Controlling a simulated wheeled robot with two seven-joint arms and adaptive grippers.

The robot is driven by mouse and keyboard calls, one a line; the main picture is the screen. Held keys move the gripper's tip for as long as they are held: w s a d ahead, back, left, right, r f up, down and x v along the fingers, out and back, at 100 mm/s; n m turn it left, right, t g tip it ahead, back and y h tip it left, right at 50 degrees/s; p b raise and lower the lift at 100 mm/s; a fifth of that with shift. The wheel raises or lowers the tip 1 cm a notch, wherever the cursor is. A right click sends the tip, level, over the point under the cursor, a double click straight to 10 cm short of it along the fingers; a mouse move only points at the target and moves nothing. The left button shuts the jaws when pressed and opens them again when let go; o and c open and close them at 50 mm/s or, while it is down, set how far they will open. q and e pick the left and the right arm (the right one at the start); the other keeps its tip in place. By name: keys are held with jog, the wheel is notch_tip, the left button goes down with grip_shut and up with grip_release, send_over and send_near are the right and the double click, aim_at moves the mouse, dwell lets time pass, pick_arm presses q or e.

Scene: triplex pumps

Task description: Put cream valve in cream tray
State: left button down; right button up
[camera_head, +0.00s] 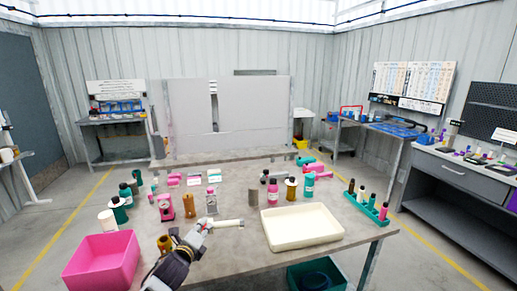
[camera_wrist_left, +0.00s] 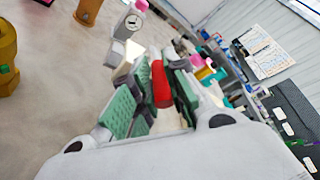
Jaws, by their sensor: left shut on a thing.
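My left gripper (camera_head: 204,229) reaches in from the bottom of the head view, over the front of the table. It is shut on the cream valve (camera_head: 228,223), which sticks out to the right from the fingertips. The cream tray (camera_head: 302,228) lies to the right of the gripper and looks empty; the valve is outside it. In the left wrist view the gripper (camera_wrist_left: 158,95) shows its green finger pads, with a red piece between them. I cannot tell whether this red piece belongs to the valve. My right gripper is not in view.
A pink bin (camera_head: 102,262) stands at the front left of the table (camera_head: 225,258). A green rack (camera_head: 366,206) with several bottles stands right of the tray. Bottles and small parts lie behind the gripper. A dark green bin (camera_head: 317,276) is below the table edge.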

pick_arm(q)
jog(key=s+r+y+p, duration=0.1)
jog(key=s+r+p, duration=0.3)
jog(key=s+p, duration=0.2)
jog(key=s+a+r+n+y+p, duration=0.1)
jog(key=s+r+p, duration=0.3)
jog(key=s+p, duration=0.2)
jog(key=shift+v, duration=1)
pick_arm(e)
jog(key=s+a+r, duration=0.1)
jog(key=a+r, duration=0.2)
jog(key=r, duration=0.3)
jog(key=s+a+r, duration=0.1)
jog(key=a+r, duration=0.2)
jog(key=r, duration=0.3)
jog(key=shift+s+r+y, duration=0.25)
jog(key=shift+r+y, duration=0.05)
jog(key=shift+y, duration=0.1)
pick_arm(q)
jog(key=shift+a+r, duration=0.1)
jog(key=shift+r, duration=0.05)
jog(key=s+f+b, duration=0.4)
jog(key=f, duration=0.6)
jog(key=shift+s+f, duration=0.3)
jog(key=shift+s, duration=0.05)
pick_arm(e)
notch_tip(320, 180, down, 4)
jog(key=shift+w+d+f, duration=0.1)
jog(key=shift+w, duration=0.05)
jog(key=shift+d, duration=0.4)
